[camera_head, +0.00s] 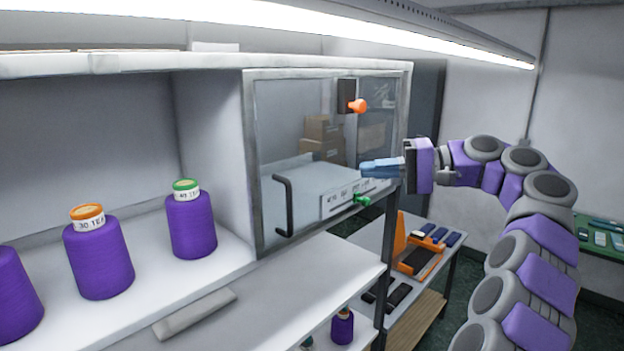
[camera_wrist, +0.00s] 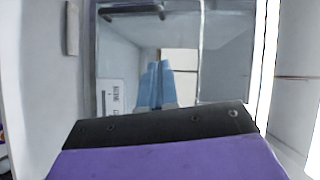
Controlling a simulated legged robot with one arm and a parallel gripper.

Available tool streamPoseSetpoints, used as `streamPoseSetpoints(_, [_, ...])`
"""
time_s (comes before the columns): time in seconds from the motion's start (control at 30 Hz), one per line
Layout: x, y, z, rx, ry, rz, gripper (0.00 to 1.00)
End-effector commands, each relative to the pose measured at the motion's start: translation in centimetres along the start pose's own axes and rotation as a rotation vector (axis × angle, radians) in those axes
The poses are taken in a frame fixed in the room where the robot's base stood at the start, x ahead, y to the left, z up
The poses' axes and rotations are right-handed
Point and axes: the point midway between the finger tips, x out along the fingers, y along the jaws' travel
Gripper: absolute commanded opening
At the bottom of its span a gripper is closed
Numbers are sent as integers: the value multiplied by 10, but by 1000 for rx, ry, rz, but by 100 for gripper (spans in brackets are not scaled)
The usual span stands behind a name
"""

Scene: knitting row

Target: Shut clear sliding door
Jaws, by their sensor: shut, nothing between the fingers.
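The clear sliding door (camera_head: 290,140) is at the front of a grey-framed cabinet in the middle of the head view. Its black bar handle (camera_head: 284,207) is at the lower left of the cabinet front; it also shows at the top of the wrist view (camera_wrist: 133,11). My gripper (camera_head: 366,168) has its blue fingers pressed together and empty. It points left in front of the right part of the cabinet, to the right of the handle and apart from it. I cannot tell whether the fingertips touch the panel, nor exactly how far the door stands open.
An orange knob (camera_head: 358,105) and a green knob (camera_head: 362,200) sit on the cabinet's right side. Boxes (camera_head: 321,138) show behind the clear front. Purple thread cones (camera_head: 190,222) stand on the left shelf. A lower table (camera_head: 362,238) holds orange and dark items.

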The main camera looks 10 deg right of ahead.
Motion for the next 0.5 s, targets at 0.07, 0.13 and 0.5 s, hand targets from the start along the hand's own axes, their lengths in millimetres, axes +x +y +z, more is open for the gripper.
streamPoseSetpoints(0.07, [11, 0, 2, -3, -4, 1, 0])
streamPoseSetpoints(0.13, [18, 0, 2, -4, -4, 0, 0])
streamPoseSetpoints(0.5, [75, -1, 4, -2, -7, 1, 0])
